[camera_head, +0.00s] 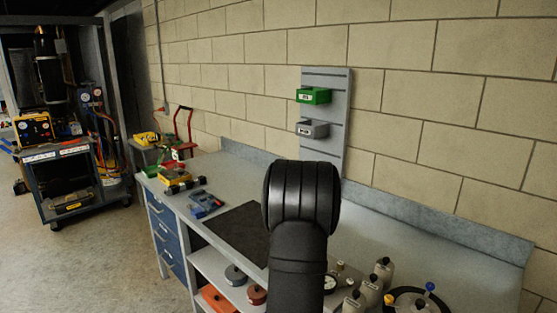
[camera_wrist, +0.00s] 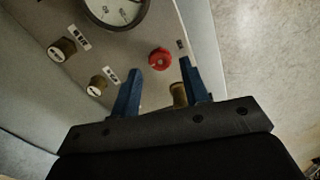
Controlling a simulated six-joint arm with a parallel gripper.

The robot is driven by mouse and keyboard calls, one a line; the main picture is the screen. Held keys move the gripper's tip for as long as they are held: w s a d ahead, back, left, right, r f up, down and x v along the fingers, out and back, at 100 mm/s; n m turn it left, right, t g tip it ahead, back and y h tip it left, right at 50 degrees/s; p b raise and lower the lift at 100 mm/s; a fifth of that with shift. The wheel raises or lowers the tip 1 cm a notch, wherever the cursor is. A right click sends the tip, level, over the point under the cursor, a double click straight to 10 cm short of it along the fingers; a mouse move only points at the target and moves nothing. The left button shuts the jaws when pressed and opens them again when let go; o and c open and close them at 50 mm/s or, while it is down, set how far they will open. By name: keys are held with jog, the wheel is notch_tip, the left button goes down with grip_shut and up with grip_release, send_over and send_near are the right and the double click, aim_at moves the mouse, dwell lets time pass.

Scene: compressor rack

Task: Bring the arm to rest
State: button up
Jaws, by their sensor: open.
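My gripper (camera_wrist: 159,67) shows in the wrist view with its two blue fingers apart and nothing held between them. It faces a light panel (camera_wrist: 118,55) with a round gauge (camera_wrist: 117,8), a red knob (camera_wrist: 160,58) and several brass fittings. The red knob appears just beyond the gap between the fingertips. A brass fitting (camera_wrist: 179,95) appears beside the right finger; I cannot tell whether they touch. In the head view my black arm rises in front of the bench, and the gripper is hidden there.
A grey workbench (camera_head: 350,215) carries a dark mat (camera_head: 240,235), a blue tool (camera_head: 206,203) and a yellow-topped case (camera_head: 178,181). Gauge and grey cylinders (camera_head: 383,268) stand at the front right. Green bin (camera_head: 313,95) and grey bin (camera_head: 312,129) hang on a wall panel.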

notch_tip(320, 180, down, 3)
jog(key=shift+f+m, duration=0.15)
jog(key=shift+m, duration=1.15)
